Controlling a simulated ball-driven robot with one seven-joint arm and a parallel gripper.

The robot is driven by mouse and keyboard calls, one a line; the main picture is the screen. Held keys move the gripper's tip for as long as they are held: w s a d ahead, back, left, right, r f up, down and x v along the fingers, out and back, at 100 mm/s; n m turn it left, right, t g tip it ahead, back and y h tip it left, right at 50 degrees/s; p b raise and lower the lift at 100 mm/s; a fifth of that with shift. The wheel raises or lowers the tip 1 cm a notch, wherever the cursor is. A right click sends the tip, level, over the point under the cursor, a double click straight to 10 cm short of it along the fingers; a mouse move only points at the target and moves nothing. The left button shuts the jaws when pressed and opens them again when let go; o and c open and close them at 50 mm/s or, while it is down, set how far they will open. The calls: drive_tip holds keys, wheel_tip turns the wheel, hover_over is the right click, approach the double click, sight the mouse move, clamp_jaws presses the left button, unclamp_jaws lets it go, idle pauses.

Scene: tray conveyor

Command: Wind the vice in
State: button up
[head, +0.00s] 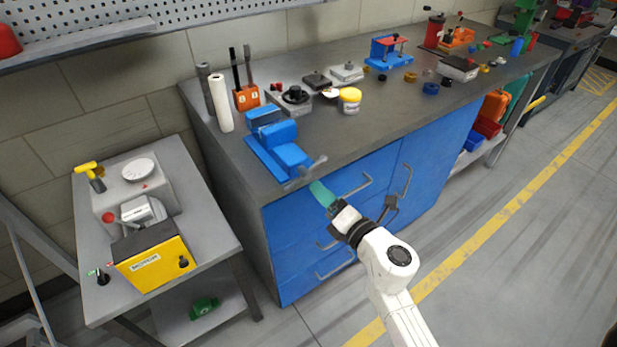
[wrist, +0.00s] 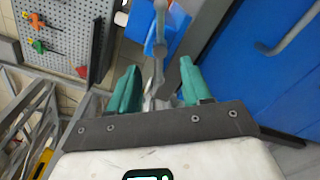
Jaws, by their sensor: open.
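The blue vice (head: 278,146) sits at the near left edge of the workbench. Its grey screw end and handle (head: 306,170) stick out past the front edge. In the wrist view the vice (wrist: 168,22) is at the top, with the grey handle bar (wrist: 159,45) reaching down toward the space between the fingers. My gripper (head: 321,193) has green fingers and is just in front of the handle, below the bench top. In the wrist view my gripper (wrist: 158,72) is open, with a finger on each side of the handle's line. I cannot tell whether either finger touches it.
The blue cabinet front (head: 350,180) with grey pull handles is close by my gripper. A side table (head: 205,235) with a yellow-fronted machine (head: 153,255) stands left. Several small items crowd the bench top behind the vice. The floor to the right is clear.

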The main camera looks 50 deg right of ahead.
sight(308, 177)
drive_tip(key=x, duration=0.6)
drive_tip(key=shift+w+d, duration=0.1)
drive_tip(key=shift+w, duration=0.15)
drive_tip(key=shift+c, duration=0.5)
clamp_jaws()
